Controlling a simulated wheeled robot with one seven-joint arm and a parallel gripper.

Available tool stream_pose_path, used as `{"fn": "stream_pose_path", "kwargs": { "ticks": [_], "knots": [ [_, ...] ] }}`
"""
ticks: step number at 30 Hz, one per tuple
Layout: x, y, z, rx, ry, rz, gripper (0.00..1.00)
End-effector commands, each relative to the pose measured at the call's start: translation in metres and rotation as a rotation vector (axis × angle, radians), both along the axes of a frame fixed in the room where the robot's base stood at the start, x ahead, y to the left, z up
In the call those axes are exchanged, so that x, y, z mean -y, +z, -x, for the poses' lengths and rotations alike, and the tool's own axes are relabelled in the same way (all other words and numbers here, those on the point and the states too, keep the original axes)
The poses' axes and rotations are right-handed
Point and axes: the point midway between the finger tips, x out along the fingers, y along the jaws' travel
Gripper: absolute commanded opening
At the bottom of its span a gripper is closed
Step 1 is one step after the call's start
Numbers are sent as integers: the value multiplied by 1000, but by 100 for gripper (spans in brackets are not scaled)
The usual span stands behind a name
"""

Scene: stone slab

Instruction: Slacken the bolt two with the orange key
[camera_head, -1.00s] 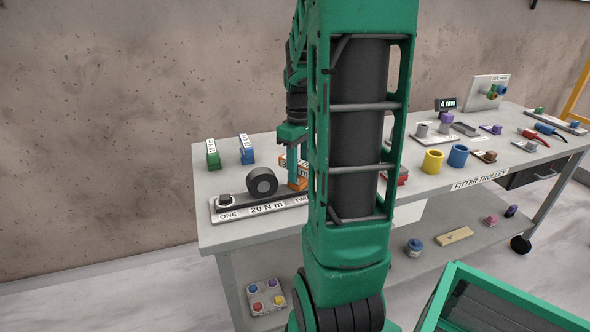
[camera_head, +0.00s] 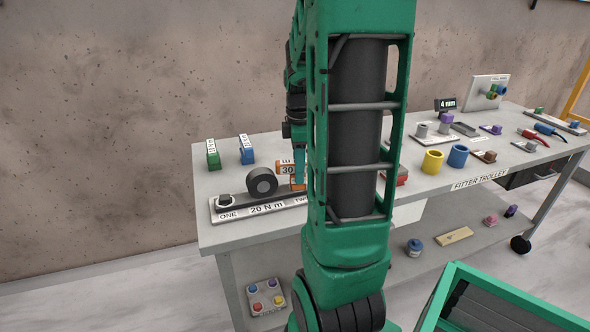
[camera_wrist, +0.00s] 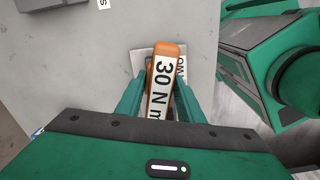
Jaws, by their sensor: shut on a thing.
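The orange key (camera_wrist: 167,50), labelled 30 N m, is between the two green fingers of my gripper (camera_wrist: 160,92), which is shut on it. In the head view the key (camera_head: 284,169) shows only in part beside my arm, above the right part of a pale plate (camera_head: 238,215). The plate is marked ONE, 20 N m and TWO. In the wrist view the plate (camera_wrist: 139,62) lies under the key, with part of the word TWO showing. Bolt two is hidden by the key and my arm, so I cannot tell whether the key sits on it.
A dark bar and black round piece (camera_head: 262,182) lie on the plate near end ONE. A green key (camera_head: 213,155) and a blue key (camera_head: 247,151) stand behind, left. Yellow (camera_head: 433,161) and blue rings (camera_head: 458,156) stand right. A green-rimmed bin (camera_head: 500,300) is front right.

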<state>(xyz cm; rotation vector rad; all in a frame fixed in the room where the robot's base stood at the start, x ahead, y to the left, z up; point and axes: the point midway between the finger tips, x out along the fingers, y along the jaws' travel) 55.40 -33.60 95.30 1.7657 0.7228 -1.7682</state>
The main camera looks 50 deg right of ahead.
Motion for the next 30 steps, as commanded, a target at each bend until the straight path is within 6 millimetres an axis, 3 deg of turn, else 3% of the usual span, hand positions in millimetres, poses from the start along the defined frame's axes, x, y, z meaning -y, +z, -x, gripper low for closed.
{"fn": "stream_pose_path", "kwargs": {
  "ticks": [9, 30],
  "knots": [
    [1, 1, -2, 3, 227, 2, 0],
    [1, 24, -1, 2, 217, 2, 0]
  ]
}}
